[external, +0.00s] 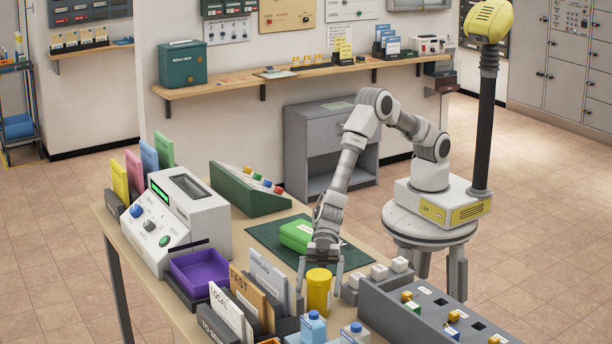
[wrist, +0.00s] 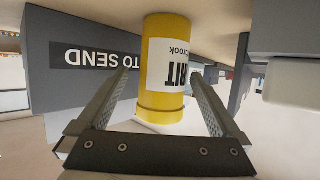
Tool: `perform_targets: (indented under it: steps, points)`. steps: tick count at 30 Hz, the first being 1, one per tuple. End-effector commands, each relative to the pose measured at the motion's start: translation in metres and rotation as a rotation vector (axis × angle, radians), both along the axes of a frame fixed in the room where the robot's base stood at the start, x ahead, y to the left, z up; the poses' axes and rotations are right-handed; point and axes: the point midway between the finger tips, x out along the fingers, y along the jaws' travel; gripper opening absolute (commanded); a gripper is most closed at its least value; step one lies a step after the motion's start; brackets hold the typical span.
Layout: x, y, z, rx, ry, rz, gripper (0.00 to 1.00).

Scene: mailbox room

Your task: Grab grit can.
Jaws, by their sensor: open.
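The grit can (external: 319,291) is a yellow cylinder standing upright on the table near its front edge. In the wrist view the can (wrist: 150,100) appears upside down, with a white label reading "GRIT". My gripper (external: 321,284) reaches down at the can from behind, with a finger to each side of it. In the wrist view my open gripper (wrist: 160,95) has its two fingers on either side of the can, with a visible gap at the right finger. Whether the left finger touches the can is unclear.
Blue-capped bottles (external: 313,326) stand in front. White-topped grey blocks (external: 379,271) and a grey slotted box (external: 420,305) are to the right. A green case (external: 296,235) lies behind.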

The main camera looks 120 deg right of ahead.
Motion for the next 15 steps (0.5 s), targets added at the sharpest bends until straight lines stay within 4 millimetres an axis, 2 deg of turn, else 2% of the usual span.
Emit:
perform_targets:
  steps: [7,15]
  points:
    - [0.016,0.025,-0.007,0.0,-0.001,0.003,1.0]
    - [0.029,0.039,-0.015,-0.001,-0.001,0.0,1.0]
